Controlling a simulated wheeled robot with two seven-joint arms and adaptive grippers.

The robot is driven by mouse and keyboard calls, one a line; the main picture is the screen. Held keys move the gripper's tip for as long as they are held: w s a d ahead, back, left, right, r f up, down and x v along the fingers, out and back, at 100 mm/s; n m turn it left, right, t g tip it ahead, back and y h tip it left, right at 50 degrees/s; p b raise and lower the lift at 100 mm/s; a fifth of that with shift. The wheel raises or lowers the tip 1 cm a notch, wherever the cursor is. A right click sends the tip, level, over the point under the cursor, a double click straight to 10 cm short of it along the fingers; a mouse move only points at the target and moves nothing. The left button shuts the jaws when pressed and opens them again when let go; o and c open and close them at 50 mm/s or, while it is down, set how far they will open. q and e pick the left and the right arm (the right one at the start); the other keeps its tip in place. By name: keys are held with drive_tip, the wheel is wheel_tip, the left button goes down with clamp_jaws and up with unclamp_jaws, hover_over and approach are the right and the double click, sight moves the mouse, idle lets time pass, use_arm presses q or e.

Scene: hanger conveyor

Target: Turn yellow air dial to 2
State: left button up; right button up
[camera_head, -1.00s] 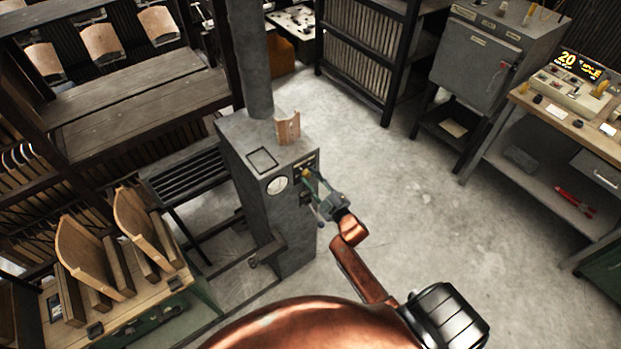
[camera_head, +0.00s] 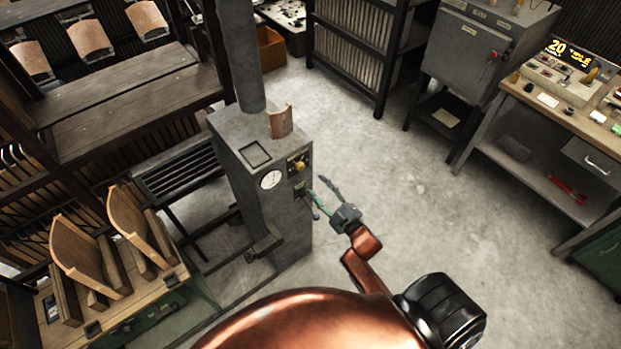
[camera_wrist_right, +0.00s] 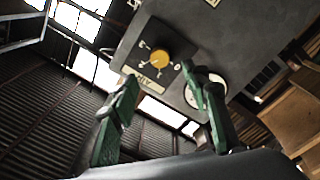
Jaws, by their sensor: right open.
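The yellow air dial (camera_head: 299,166) is on a dark panel at the upper right front of the grey stove-like cabinet (camera_head: 293,228). In the right wrist view the yellow knob (camera_wrist_right: 159,57) sits among white marks, above a pale label that reads like AIR. Which mark the knob points to is too small to tell. My right gripper (camera_head: 318,187) is open and empty, apart from the dial, on its lower right side. In the wrist view its two green fingers (camera_wrist_right: 161,80) are spread below the knob. My left gripper is not in view.
A round white gauge (camera_head: 270,180) is beside the panel. A curved wooden piece (camera_head: 280,121) stands on the cabinet top near the flue pipe (camera_head: 238,55). A workbench with wooden pieces is at lower left. The floor (camera_head: 400,190) right of the cabinet is clear.

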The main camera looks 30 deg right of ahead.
drive_tip(key=shift+s+d, duration=0.1)
drive_tip(key=shift+s, duration=1.4)
drive_tip(key=shift+f, duration=0.1)
drive_tip(key=s+f+m+g+h, duration=0.1)
drive_tip(key=s+f+m+g, duration=0.45)
drive_tip(key=f, duration=1.25)
drive_tip(key=s+f+g+h, duration=0.1)
drive_tip(key=s+f+g, duration=0.2)
drive_tip(key=s+f, duration=1)
drive_tip(key=s+a+f+m+g, duration=0.1)
drive_tip(key=s+f+g, duration=0.3)
drive_tip(key=s+f, duration=0.8)
drive_tip(key=s+a+f+m+g, duration=0.2)
drive_tip(key=s+a+f+g, duration=0.2)
drive_tip(key=s+f, duration=0.9)
drive_tip(key=s+g, duration=0.1)
drive_tip(key=s, duration=0.2)
drive_tip(key=shift+y, duration=0.4)
drive_tip(key=shift+f+m, duration=0.1)
drive_tip(key=shift+m, duration=0.15)
drive_tip(key=shift+c, duration=0.5)
